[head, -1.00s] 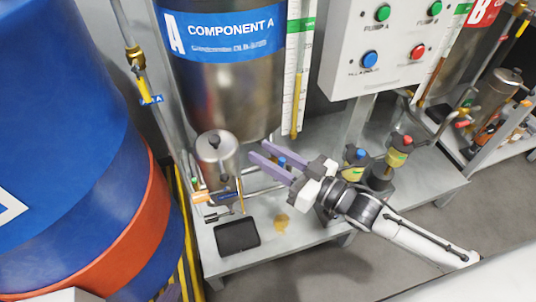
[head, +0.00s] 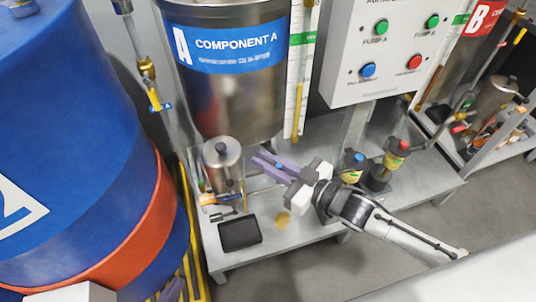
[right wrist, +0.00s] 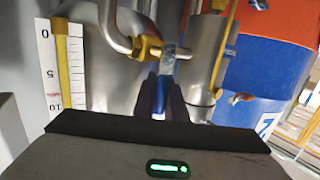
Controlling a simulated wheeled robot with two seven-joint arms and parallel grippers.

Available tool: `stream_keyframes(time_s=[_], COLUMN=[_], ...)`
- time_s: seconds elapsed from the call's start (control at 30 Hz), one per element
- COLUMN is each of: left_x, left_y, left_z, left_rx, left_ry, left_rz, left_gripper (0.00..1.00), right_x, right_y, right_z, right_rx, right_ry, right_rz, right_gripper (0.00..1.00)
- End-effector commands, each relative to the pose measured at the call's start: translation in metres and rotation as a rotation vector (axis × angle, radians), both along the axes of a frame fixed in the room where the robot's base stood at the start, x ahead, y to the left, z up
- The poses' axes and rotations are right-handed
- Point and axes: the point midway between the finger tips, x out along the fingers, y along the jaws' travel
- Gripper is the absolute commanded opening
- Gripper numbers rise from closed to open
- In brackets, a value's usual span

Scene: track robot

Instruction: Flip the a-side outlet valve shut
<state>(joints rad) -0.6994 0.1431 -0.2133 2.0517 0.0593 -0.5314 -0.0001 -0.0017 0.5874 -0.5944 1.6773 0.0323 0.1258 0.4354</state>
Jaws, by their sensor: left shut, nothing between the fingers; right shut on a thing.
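The steel component A tank (head: 225,100) stands at the back with its blue label. Its outlet valve (right wrist: 148,48) is a brass body on a bent metal pipe in the right wrist view. The valve's blue handle (right wrist: 169,55) runs into my right gripper (right wrist: 164,82), whose purple fingers are closed on it. In the head view the right gripper (head: 261,163) is below the tank, and the fingers largely hide the valve. My left gripper (head: 172,292) is partly visible at the bottom edge, shut and empty, well away from the valve.
A small steel pot (head: 222,160) stands left of the right gripper. A black tray (head: 240,233) and a yellowish spill (head: 283,219) are on the bench. Pumps (head: 388,165) stand to the right. A large blue drum (head: 70,110) fills the left. The control box (head: 385,50) hangs above.

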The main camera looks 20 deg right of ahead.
Motion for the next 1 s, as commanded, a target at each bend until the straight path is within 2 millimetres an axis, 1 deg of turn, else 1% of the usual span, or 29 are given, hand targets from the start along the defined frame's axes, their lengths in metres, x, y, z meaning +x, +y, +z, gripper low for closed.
stream_keyframes(time_s=[0.2, 0.23, 0.3, 0.33, 0.57, 0.67, 0.77, 1.0], left_x=[-0.001, -0.001, -0.001, -0.002, -0.002, -0.002, -0.002, -0.002], left_y=[0.001, 0.001, 0.001, 0.001, 0.001, 0.001, 0.001, 0.001], left_z=[-0.003, -0.003, -0.003, -0.003, -0.002, -0.001, 0.002, 0.009], left_rx=[0.002, 0.002, 0.002, 0.002, 0.001, 0.000, 0.001, 0.003], left_ry=[0.005, 0.005, 0.005, 0.005, 0.004, 0.003, 0.003, 0.001], left_rz=[0.000, 0.000, 0.000, 0.000, 0.001, 0.002, 0.001, 0.001], left_gripper=[0.00, 0.00, 0.00, 0.00, 0.00, 0.00, 0.00, 0.00], right_x=[0.000, 0.000, 0.000, 0.000, 0.000, -0.003, -0.013, -0.052], right_y=[0.001, 0.001, 0.001, 0.001, 0.000, -0.002, -0.009, -0.036], right_z=[0.000, 0.000, 0.000, 0.000, 0.000, 0.000, 0.001, 0.007], right_rx=[-0.001, -0.001, -0.001, -0.001, 0.001, 0.001, -0.001, 0.000], right_ry=[-0.003, -0.004, -0.004, -0.004, -0.003, -0.001, 0.001, 0.002], right_rz=[0.001, 0.001, 0.001, 0.001, 0.001, 0.001, 0.000, 0.001], right_gripper=[0.00, 0.16, 0.28, 0.30, 0.30, 0.30, 0.30, 0.30])
